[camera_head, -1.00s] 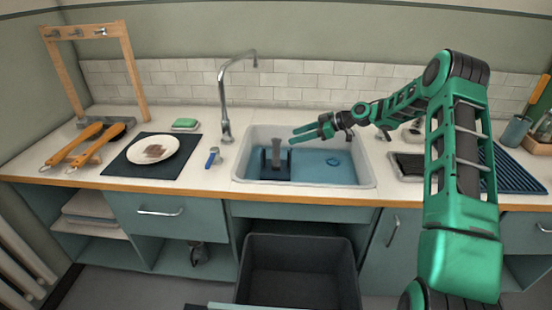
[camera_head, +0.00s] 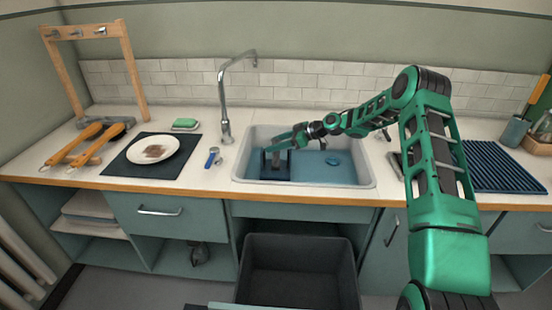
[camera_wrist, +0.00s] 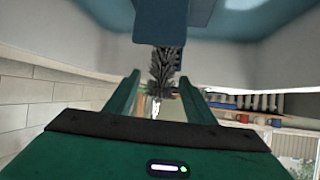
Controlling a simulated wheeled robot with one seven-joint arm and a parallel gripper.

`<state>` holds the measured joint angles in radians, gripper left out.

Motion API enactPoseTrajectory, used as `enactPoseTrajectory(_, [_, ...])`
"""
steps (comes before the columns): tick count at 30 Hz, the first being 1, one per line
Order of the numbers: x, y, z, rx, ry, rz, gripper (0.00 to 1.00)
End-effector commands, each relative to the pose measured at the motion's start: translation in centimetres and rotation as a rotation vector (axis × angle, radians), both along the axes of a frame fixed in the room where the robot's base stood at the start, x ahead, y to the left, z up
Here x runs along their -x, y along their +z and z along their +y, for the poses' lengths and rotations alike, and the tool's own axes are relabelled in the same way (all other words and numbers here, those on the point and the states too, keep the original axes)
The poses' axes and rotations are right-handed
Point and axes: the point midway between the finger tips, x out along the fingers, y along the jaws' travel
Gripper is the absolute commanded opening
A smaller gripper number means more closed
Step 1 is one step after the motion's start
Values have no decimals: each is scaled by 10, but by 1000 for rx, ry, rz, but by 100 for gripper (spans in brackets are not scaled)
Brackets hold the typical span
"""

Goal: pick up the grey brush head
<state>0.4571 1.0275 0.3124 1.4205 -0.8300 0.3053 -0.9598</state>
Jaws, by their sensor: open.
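The grey brush head (camera_wrist: 163,66) shows in the wrist view as a tuft of dark grey bristles, between my two green fingers and in front of a blue block (camera_wrist: 175,22). In the head view the grey piece (camera_head: 276,158) stands in a dark blue holder (camera_head: 283,172) at the left of the sink, partly covered by my fingers. My gripper (camera_head: 277,146) is open and reaches in from the right, low over the holder; it also shows in the wrist view (camera_wrist: 160,84). Gaps show beside the bristles; I cannot tell whether either finger touches them.
The white sink (camera_head: 365,170) surrounds the holder, with a blue round piece (camera_head: 332,161) inside. A tall tap (camera_head: 225,110) stands behind left. A plate (camera_head: 153,152) lies on a dark mat at left. A ribbed blue rack (camera_head: 495,165) lies at right.

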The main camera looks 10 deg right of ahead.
Motion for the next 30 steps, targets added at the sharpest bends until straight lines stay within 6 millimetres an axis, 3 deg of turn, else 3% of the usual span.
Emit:
enactPoseTrajectory(5, [0, 0, 0, 0, -1, 0, 49])
enactPoseTrajectory(11, [0, 0, 0, 0, 0, 0, 4])
enactPoseTrajectory(12, [0, 0, 0, 0, 0, 1, 0])
enactPoseTrajectory(22, [0, 6, -1, 1, 0, -2, 0])
enactPoseTrajectory(30, [0, 52, -1, 2, 0, -3, 0])
